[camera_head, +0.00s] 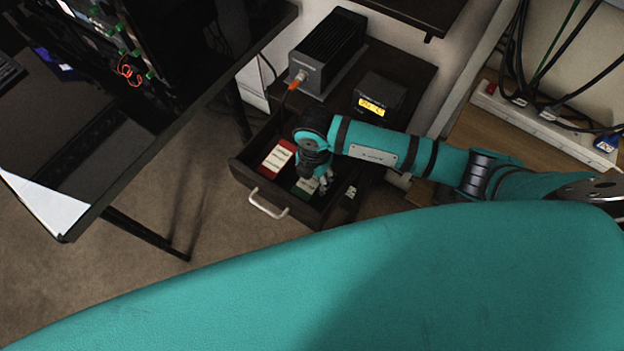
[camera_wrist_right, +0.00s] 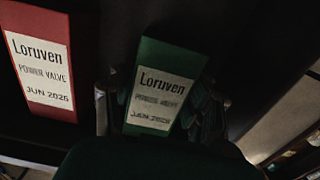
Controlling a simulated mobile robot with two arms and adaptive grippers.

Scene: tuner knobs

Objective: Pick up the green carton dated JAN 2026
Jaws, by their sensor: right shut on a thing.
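The green carton (camera_wrist_right: 160,90) stands in the middle of the right wrist view, its white label reading "Loruven POWER VALVE" with a dim date that looks like JAN 2026. In the head view the green carton (camera_head: 305,190) is partly hidden under my right gripper (camera_head: 322,182), inside the open drawer. My right gripper is shut on the green carton, with one finger on each side of it. A red carton (camera_head: 276,160) lies to the left in the drawer; in the wrist view the red carton (camera_wrist_right: 42,65) reads JUN 2026. My left gripper is not in view.
The open drawer (camera_head: 268,206) has a white handle and dark walls close around my gripper. A black finned device (camera_head: 328,50) and a small box with a yellow display (camera_head: 376,98) stand on the cabinet above. A desk (camera_head: 100,190) is at left.

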